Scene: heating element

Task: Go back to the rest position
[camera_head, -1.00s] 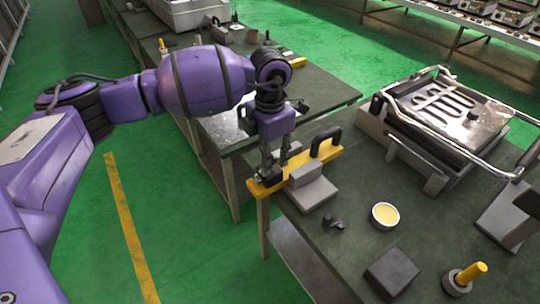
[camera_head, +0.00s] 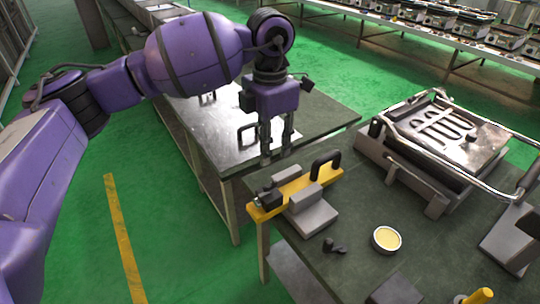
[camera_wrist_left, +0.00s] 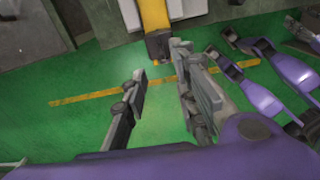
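My left gripper (camera_head: 276,138) is up above the near edge of the workbench, behind the yellow fixture. Its fingers are apart with nothing between them. The left wrist view also shows the left gripper (camera_wrist_left: 165,88) with a clear gap between its fingers and green floor below. The yellow fixture (camera_head: 312,186), a bar with a black handle and a grey block, sits on the bench corner and is apart from the fingers. The bar's end also shows in the left wrist view (camera_wrist_left: 154,16). My right gripper cannot be made out in these views.
A metal press-like device (camera_head: 440,140) with a tubular handle stands at the right of the bench (camera_head: 345,225). A round tin (camera_head: 386,239) and a small dark part (camera_head: 333,246) lie in front. Open green floor (camera_head: 170,225) is at the left.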

